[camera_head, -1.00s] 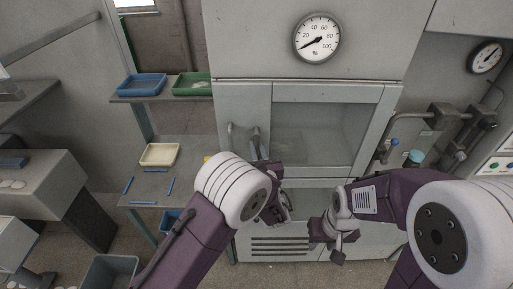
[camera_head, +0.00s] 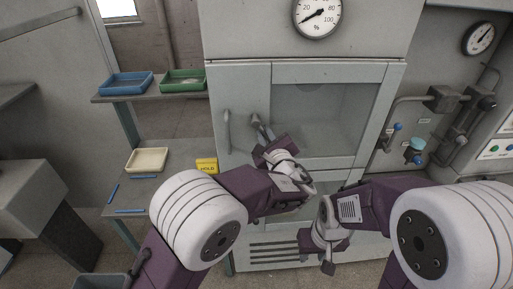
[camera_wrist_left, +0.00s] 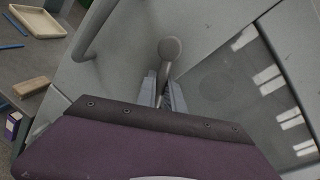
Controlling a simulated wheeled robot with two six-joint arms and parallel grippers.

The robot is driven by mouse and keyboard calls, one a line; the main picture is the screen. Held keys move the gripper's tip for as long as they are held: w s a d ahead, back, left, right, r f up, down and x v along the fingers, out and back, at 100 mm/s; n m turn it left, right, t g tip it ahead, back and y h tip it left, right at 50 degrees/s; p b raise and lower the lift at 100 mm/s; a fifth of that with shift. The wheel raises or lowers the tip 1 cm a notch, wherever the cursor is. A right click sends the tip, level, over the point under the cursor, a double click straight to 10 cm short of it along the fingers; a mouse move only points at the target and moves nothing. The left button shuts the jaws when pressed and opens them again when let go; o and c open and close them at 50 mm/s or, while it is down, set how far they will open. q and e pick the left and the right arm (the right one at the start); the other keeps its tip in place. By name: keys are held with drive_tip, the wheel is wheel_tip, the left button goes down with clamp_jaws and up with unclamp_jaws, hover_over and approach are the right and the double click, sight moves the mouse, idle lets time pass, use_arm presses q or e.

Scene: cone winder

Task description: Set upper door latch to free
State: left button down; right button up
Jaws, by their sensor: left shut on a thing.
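The upper door latch (camera_head: 256,119) is a small grey lever with a round knob on the cabinet's door frame, left of the glass window. Its knob (camera_wrist_left: 170,48) sticks out beyond my fingertips in the left wrist view. My left gripper (camera_head: 263,133) is at the latch, and its two fingers (camera_wrist_left: 163,88) are shut on the lever below the knob. The lever's pivot is hidden. My right gripper (camera_head: 329,262) hangs in front of the cabinet's lower part, away from the latch; its jaw opening is unclear.
A vertical bar handle (camera_head: 227,131) stands left of the latch. Blue (camera_head: 126,83) and green (camera_head: 183,80) trays sit on the shelf above. Pipes (camera_head: 440,100) run at right.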

sight(271, 117)
use_arm(q)
drive_tip(key=n+b, duration=0.2)
drive_tip(key=d+r+n+b, duration=0.1)
drive_tip(key=b, duration=0.2)
drive_tip(key=n+h+b, duration=0.1)
drive_tip(key=n+b, duration=0.1)
drive_tip(key=b, duration=0.1)
drive_tip(key=shift+d+r+n+g, duration=0.3)
drive_tip(key=shift+d+r, duration=0.05)
drive_tip(key=shift+r, duration=0.05)
drive_tip(key=shift+d+r+n+h+b, duration=0.2)
drive_tip(key=shift+r+n+h+b, duration=0.65)
drive_tip(key=shift+n+b, duration=0.8)
drive_tip(key=shift+r, duration=0.25)
drive_tip(key=c, duration=1.5)
unclamp_jaws()
drive_tip(key=shift+o, duration=0.2)
drive_tip(key=shift+s, duration=0.1)
drive_tip(key=shift+s+b, duration=0.35)
drive_tip(key=s+r+b, duration=0.1)
drive_tip(key=s, duration=0.7)
drive_tip(key=shift+r+b, duration=0.3)
drive_tip(key=shift+b, duration=0.1)
